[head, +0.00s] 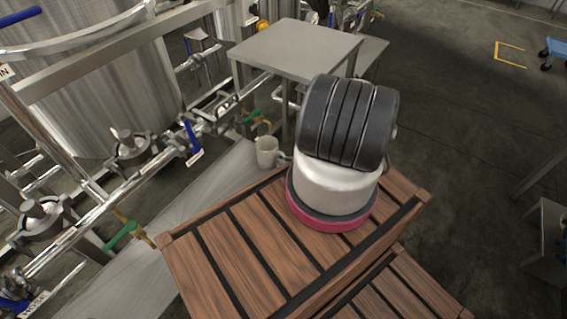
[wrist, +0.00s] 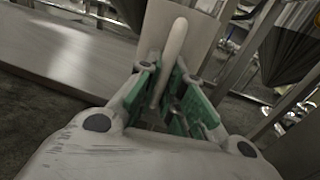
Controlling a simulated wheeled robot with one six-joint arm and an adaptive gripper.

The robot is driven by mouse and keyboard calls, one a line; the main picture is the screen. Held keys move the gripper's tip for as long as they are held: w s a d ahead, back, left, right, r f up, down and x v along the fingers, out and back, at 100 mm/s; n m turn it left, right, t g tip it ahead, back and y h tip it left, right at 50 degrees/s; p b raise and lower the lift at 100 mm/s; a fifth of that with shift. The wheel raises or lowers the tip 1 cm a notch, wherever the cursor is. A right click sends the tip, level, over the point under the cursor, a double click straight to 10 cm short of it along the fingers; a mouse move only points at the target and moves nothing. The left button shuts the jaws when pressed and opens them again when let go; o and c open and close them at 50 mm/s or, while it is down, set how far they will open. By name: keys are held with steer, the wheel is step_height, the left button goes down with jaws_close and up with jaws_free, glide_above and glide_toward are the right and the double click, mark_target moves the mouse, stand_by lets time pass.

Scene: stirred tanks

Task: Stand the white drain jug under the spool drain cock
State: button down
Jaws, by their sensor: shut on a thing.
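The white drain jug (head: 267,152) is upright in the head view, at the right end of a long pale metal surface. I cannot tell whether it rests there or hangs just above. A green-handled cock (head: 252,117) on the pipework is just behind and above it, slightly left; the jug's top looks close to it. In the wrist view the jug's wall (wrist: 190,22) is ahead, its handle (wrist: 172,52) between the green-padded fingers. My gripper (wrist: 174,85) is shut on the handle. In the head view my arm hides most of the gripper.
A second green-handled cock (head: 124,236) is at lower left. Blue-handled valves (head: 191,138) and steel pipes run behind the pale surface (head: 190,200). A grey steel table (head: 295,48) stands beyond the jug. Open dark floor (head: 455,110) lies to the right.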

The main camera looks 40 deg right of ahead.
steer(key=c, duration=1.5)
jaws_free()
steer(key=shift+f, duration=0.1)
steer(key=shift+c, duration=0.2)
steer(key=shift+s+d, duration=0.15)
steer(key=v, duration=1.1)
steer(key=shift+s, duration=0.3)
